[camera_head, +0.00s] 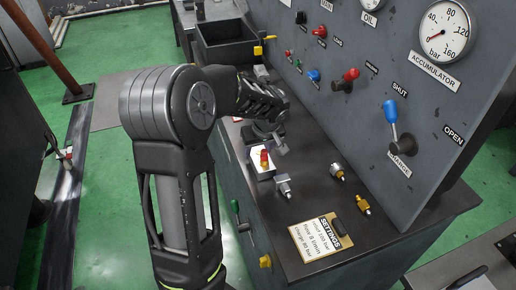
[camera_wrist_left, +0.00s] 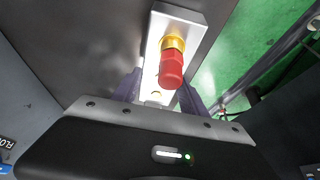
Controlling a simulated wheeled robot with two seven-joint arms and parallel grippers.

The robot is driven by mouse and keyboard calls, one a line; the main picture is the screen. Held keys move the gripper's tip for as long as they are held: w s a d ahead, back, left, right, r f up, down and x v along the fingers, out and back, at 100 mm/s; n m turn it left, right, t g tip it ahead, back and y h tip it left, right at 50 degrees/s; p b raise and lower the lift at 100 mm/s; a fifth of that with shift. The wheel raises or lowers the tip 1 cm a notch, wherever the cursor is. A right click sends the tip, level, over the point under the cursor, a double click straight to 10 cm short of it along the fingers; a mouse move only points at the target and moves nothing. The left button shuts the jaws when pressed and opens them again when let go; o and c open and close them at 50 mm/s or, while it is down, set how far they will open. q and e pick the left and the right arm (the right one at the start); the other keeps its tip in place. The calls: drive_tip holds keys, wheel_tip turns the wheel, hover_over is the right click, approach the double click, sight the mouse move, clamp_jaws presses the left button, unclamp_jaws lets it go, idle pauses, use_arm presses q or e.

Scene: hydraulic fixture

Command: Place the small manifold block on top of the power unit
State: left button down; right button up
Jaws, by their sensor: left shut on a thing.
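The small manifold block (camera_head: 262,172) is pale, with a red cap on a gold fitting. In the head view it is at the bench's left edge; whether it touches the bench top is unclear. My left gripper (camera_head: 268,148) is over it, its fingers partly hidden by the wrist. In the left wrist view the block (camera_wrist_left: 186,25) lies between the two dark fingers of the left gripper (camera_wrist_left: 160,92), which is shut on it. I cannot tell which structure is the power unit. My right gripper is not in view.
The dark bench top (camera_head: 300,150) carries several metal fittings, one right beside the block (camera_head: 284,186), and a settings card (camera_head: 320,240). A black open bin (camera_head: 228,52) stands at the back. A grey panel (camera_head: 350,50) with knobs, gauge and blue lever (camera_head: 391,112) rises on the right.

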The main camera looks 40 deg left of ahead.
use_arm(q)
drive_tip(key=shift+f, duration=0.2)
drive_tip(key=c, duration=0.6)
unclamp_jaws()
drive_tip(key=shift+r, duration=0.15)
drive_tip(key=shift+r, duration=0.15)
drive_tip(key=b+v, duration=0.1)
drive_tip(key=v, duration=1.1)
